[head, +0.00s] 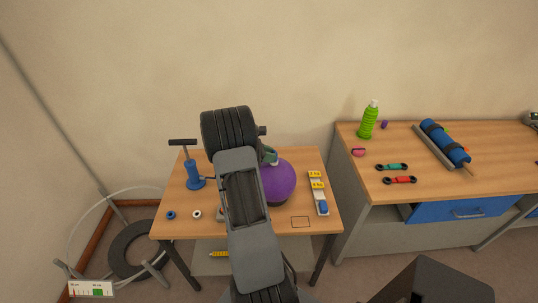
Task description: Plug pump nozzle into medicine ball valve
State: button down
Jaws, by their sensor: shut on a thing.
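The purple medicine ball (279,181) sits in a dark ring on the small wooden table. Its valve cannot be made out. The blue hand pump (194,174) with a black T-handle stands upright at the table's back left. My gripper (269,156) is partly visible at the ball's upper left, behind my arm. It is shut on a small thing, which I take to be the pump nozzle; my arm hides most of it. Whether it touches the ball cannot be told.
Blue (171,215) and white (197,214) rings lie at the small table's front left. A tray with yellow blocks (317,184) is at its right. The workbench (505,165) holds a green bottle (368,121) and blue roller (445,141).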

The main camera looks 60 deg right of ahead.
jog(key=shift+f, duration=0.1)
dwell(0.3)
jog(key=c, duration=0.8)
grip_release()
jog(key=shift+p+v, duration=1.2)
jog(key=shift+v, duration=1.75)
